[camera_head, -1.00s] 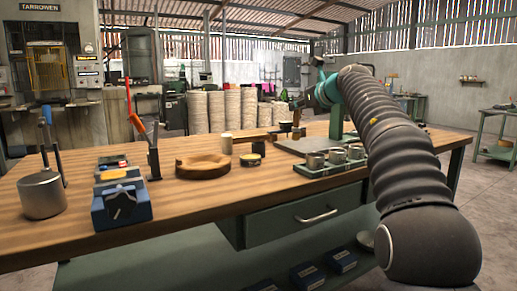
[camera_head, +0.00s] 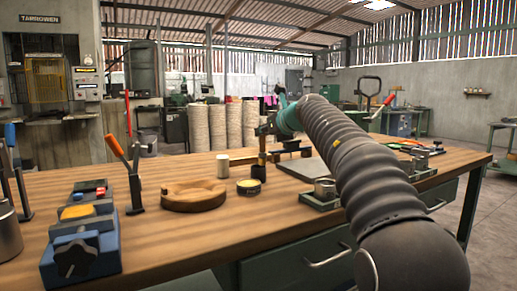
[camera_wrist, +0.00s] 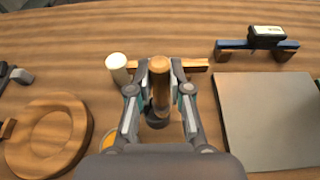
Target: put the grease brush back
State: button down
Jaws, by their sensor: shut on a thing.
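My gripper (camera_wrist: 160,90) is shut on the wooden handle of the grease brush (camera_wrist: 160,70), which stands roughly upright between the fingers in the wrist view. Below the handle is a small dark cup (camera_wrist: 157,120); whether the brush's lower end is inside it I cannot tell. A yellow-topped tin (camera_head: 249,186) stands just beside the cup.
A pale cylinder (camera_wrist: 117,66) stands left of my gripper, and a wooden bar (camera_wrist: 195,66) lies behind it. A round wooden dish (camera_head: 193,195) is to the left. A grey plate (camera_wrist: 262,118) lies to the right.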

aim_at(260, 153)
jog(key=shift+a+f, duration=0.45)
jog(key=shift+a, duration=0.25)
jog(key=shift+f+b, duration=0.6)
jog(key=shift+f, duration=1.35)
jog(key=shift+f, duration=0.15)
jog(key=c, duration=1.1)
grip_release()
